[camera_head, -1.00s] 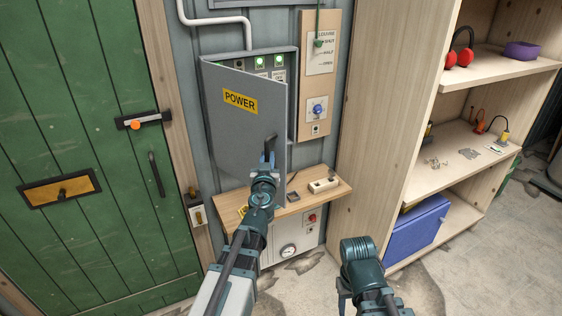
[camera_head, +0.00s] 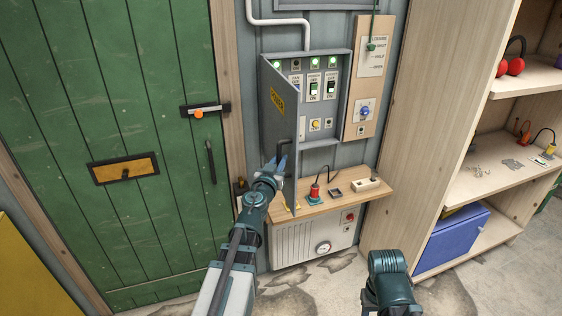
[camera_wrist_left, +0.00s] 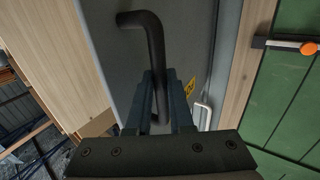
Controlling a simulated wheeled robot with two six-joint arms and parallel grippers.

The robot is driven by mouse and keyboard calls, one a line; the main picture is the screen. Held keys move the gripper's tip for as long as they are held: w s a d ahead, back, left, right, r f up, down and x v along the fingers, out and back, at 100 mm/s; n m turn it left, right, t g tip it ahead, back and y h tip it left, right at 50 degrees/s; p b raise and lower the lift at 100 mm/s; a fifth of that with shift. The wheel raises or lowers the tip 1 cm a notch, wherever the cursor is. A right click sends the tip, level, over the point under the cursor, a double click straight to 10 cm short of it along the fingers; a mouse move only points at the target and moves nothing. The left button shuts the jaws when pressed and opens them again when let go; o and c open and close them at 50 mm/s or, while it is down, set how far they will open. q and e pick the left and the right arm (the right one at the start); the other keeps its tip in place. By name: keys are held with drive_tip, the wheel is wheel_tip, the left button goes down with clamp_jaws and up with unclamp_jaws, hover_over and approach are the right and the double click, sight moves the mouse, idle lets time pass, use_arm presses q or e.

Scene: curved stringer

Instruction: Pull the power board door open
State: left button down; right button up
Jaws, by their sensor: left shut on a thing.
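The grey power board door (camera_head: 279,120) with its yellow POWER label stands well open, swung out to the left of its box (camera_head: 345,98). Inside the box I see switches, green lights and a yellow button. My left gripper (camera_head: 276,163) is shut on the black door handle (camera_head: 284,152) near the door's lower free edge. In the left wrist view the fingers (camera_wrist_left: 160,100) close around the bar of the black handle (camera_wrist_left: 152,40). My right arm shows only in part at the bottom, and its gripper is out of view.
A wooden shelf (camera_head: 335,196) under the box carries a red plunger-like item (camera_head: 315,190), a small dark tray and a pale block. A green door (camera_head: 110,120) is at left. A wooden shelving unit (camera_head: 430,120) stands at right.

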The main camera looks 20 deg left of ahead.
use_arm(q)
drive_tip(key=shift+a, duration=0.1)
drive_tip(key=c, duration=0.8)
unclamp_jaws()
drive_tip(key=shift+w, duration=0.1)
